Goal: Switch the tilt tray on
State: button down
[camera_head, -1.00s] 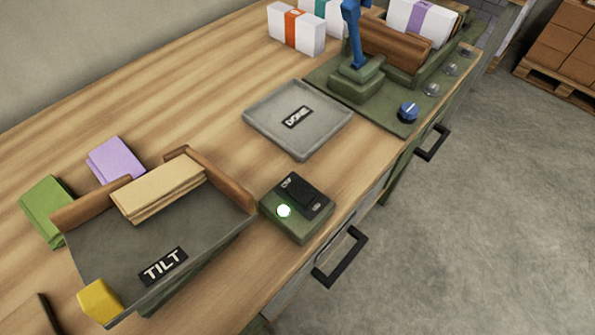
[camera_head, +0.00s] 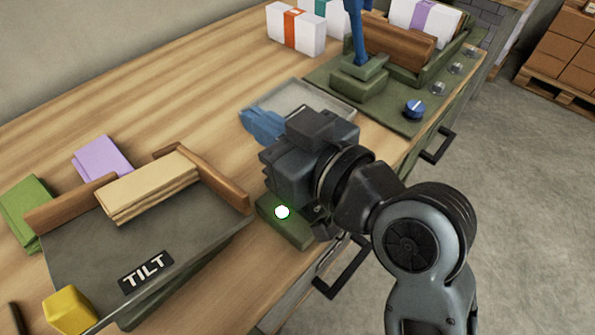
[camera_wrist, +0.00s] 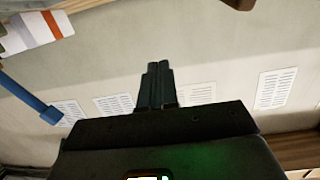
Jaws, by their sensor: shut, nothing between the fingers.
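The tilt tray (camera_head: 190,233) is a dark grey sloping tray with a TILT label, at the lower left in the head view. A tan folded stack (camera_head: 147,187) lies at its upper edge between brown boards. The green switch box (camera_head: 284,224) beside it shows a bright white-green lamp (camera_head: 282,212). The black switch on its top is hidden behind my wrist. My gripper (camera_head: 250,122) is shut and empty, its blue fingers pointing toward the back left over the grey DONE tray (camera_head: 345,100). The fingers also show together in the wrist view (camera_wrist: 155,82).
A green machine base (camera_head: 398,122) with a blue lever (camera_head: 357,35) and blue knob (camera_head: 415,109) stands at the back right. Drawer handles (camera_head: 342,268) stick out along the front edge. A purple stack (camera_head: 102,157) and green stack (camera_head: 25,212) lie behind the tilt tray.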

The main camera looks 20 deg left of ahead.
jog(key=s+a+r+n+g+h+b, duration=0.35)
jog(key=a+n+g+h, duration=0.35)
jog(key=n, duration=0.6)
jog(key=w+d+r+n+h, duration=0.1)
jog(key=d+r+n+h, duration=0.1)
jog(key=d+n+h, duration=0.1)
jog(key=w+d+r+n+h+b, duration=0.1)
jog(key=w+d+r+n+h, duration=0.1)
jog(key=d+h, duration=0.3)
jog(key=d, duration=0.3)
jog(key=shift+d+n+t, duration=0.3)
jog(key=shift+n+t, duration=0.1)
notch_tip(320, 180, down, 14)
jog(key=shift+r+b, duration=0.1)
jog(key=shift+b, duration=0.2)
jog(key=shift+a, duration=0.1)
